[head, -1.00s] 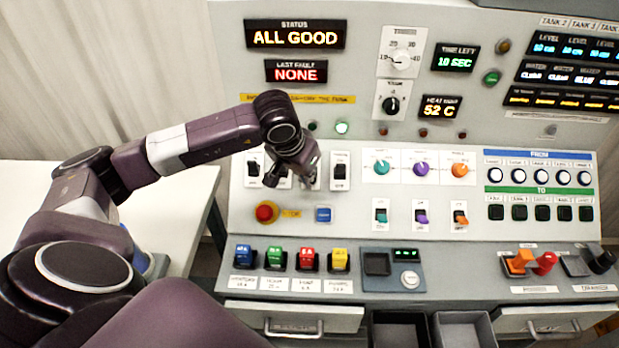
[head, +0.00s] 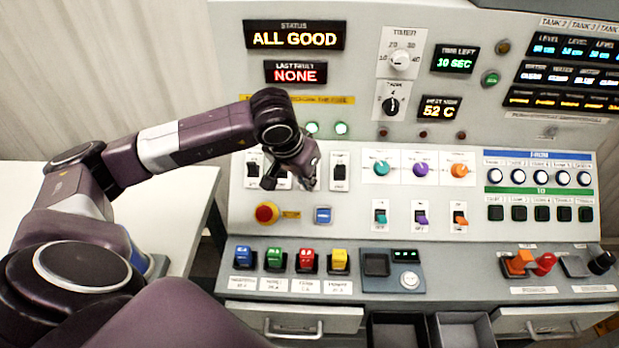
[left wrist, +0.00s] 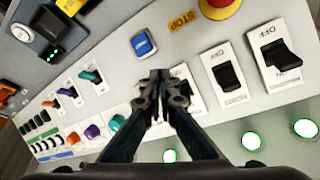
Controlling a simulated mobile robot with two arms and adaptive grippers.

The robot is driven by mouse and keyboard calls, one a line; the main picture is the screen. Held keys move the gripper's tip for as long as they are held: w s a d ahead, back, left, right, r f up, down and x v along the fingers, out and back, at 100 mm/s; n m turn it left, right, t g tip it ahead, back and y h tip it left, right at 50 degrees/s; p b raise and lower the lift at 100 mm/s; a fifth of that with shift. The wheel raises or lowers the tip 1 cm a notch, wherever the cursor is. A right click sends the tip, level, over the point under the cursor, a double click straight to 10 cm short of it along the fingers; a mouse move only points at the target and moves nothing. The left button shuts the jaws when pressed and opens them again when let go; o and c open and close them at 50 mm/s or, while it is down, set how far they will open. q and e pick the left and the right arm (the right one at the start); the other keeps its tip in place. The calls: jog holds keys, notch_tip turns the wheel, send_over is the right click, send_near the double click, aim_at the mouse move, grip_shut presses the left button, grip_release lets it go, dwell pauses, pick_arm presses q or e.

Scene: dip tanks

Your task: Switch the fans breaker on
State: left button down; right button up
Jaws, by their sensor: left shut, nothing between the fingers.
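A row of black breaker switches with white plates is on the sloped panel. In the head view the leftmost breaker (head: 253,170) and the rightmost breaker (head: 340,171) show clearly; those between are partly behind my gripper. Their name labels are too small to read, so I cannot tell which is fans. My left gripper (head: 305,183) is shut and empty, close in front of the breaker row. In the left wrist view its fingertips (left wrist: 159,76) are together, beside a breaker (left wrist: 188,95) they partly cover. Two more breakers (left wrist: 228,75) (left wrist: 281,54) are uncovered. My right gripper is not in view.
Green lamps (head: 312,128) (head: 341,128) are lit above the breakers. A red stop button (head: 266,213) and a blue button (head: 323,214) lie just below. Coloured switches (head: 274,258) stand on the lower ledge. The status display (head: 294,36) reads ALL GOOD.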

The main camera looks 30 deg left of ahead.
pick_arm(q)
jog(key=shift+s+d+r, duration=0.15)
jog(key=shift+s+r, duration=0.05)
jog(key=shift+s, duration=0.15)
jog(key=w+d+p+v, duration=0.1)
jog(key=p+v, duration=0.2)
jog(key=v, duration=0.4)
jog(key=shift+r+p, duration=0.3)
jog(key=shift+f, duration=0.1)
dwell(0.5)
